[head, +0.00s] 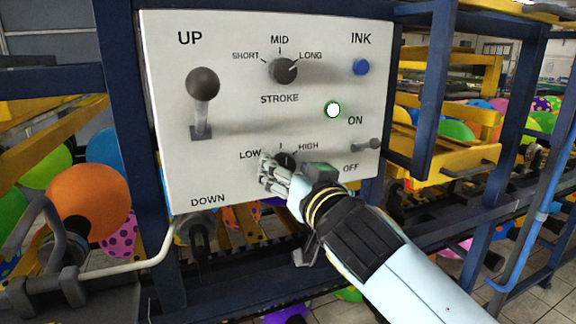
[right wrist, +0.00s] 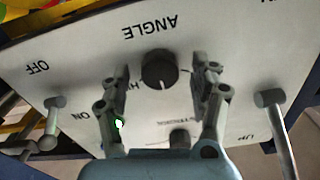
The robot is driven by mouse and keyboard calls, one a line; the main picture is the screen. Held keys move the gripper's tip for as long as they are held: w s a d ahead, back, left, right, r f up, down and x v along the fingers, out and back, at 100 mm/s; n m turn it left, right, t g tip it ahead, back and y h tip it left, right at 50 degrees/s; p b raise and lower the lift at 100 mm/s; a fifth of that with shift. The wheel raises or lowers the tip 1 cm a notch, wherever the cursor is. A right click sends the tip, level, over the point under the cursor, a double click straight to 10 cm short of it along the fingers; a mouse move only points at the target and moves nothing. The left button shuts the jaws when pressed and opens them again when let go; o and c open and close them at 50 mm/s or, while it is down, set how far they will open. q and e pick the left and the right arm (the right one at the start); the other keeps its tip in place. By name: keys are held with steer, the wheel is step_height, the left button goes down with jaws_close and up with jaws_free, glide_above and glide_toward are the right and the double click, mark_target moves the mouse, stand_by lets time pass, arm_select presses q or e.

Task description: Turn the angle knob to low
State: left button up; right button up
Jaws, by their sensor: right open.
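The angle knob (head: 287,159) is a round black knob low on the white panel, with LOW to its left and HIGH to its right. In the head view my right gripper (head: 274,172) partly covers it. In the right wrist view the knob (right wrist: 159,68) lies between the two fingers of my open right gripper (right wrist: 163,78), with gaps on both sides. Its white pointer mark faces down in that upside-down view, roughly midway between the LOW and HIGH sides. The LOW label is hidden there by a finger. My left gripper is out of view.
Blue frame posts flank the panel.

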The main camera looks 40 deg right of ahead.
steer(key=c, duration=1.2)
steer(key=shift+n, duration=0.5)
steer(key=n+p, duration=0.1)
steer(key=n, duration=0.4)
steer(key=shift+n, duration=0.3)
steer(key=n+p, duration=0.2)
steer(key=n, duration=0.3)
steer(key=shift+n, duration=0.3)
steer(key=o, duration=1.2)
